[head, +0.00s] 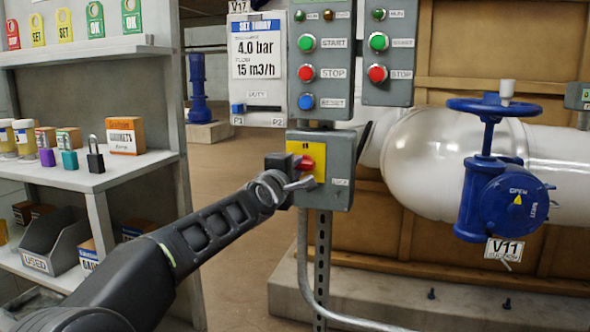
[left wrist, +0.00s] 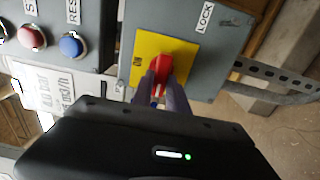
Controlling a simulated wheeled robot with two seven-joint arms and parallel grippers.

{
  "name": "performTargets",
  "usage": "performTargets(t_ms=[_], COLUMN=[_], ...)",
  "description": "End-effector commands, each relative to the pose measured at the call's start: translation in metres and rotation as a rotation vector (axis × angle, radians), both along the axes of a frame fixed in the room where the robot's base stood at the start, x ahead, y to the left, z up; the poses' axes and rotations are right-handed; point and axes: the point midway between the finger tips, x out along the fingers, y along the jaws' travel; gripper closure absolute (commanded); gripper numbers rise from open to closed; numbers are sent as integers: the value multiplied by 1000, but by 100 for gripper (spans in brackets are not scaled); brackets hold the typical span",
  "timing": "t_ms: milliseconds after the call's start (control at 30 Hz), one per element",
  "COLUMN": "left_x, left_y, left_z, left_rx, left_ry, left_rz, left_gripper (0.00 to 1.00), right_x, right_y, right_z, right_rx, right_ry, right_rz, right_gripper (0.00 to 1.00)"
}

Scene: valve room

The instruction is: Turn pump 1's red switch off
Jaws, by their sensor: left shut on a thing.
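Pump 1's red switch (head: 307,163) sits on a yellow plate (head: 318,150) on the lower grey box of the post-mounted panel. In the left wrist view the red switch (left wrist: 176,60) shows close up, with its handle between the fingers. My left gripper (head: 295,170) reaches in from the left and is shut on the red handle; it also shows in the left wrist view (left wrist: 160,82). The fingers hide part of the handle, and I cannot tell its exact angle. My right gripper is in neither view.
Above the switch are green START (head: 307,42), red STOP (head: 306,72) and blue reset (head: 306,101) buttons. A shelf (head: 150,165) with locks and tags stands left. A pipe with a blue valve (head: 500,195) runs right. A bent conduit (head: 303,260) hangs below the box.

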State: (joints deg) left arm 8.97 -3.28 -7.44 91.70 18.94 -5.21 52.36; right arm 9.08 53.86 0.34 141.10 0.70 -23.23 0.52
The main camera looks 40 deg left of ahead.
Motion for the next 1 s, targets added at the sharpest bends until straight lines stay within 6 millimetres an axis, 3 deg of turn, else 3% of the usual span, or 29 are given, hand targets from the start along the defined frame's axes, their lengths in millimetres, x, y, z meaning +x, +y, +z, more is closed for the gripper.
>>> performTargets(t_ms=[167, 200, 467, 767, 1000], left_x=[0, 0, 0, -2, -29], left_y=[0, 0, 0, -1, -10], left_z=[0, 0, 0, 1, 3], left_rx=[-3, -4, -1, 0, -1], left_ry=[-1, -1, 0, -1, -3], left_rz=[0, 0, 0, 0, 0], left_gripper=[100, 79, 59, 59, 59], right_x=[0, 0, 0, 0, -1], right_y=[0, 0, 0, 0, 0], right_z=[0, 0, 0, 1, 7], right_rx=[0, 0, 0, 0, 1], right_ry=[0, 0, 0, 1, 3], right_rz=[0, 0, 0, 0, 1], right_gripper=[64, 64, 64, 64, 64])
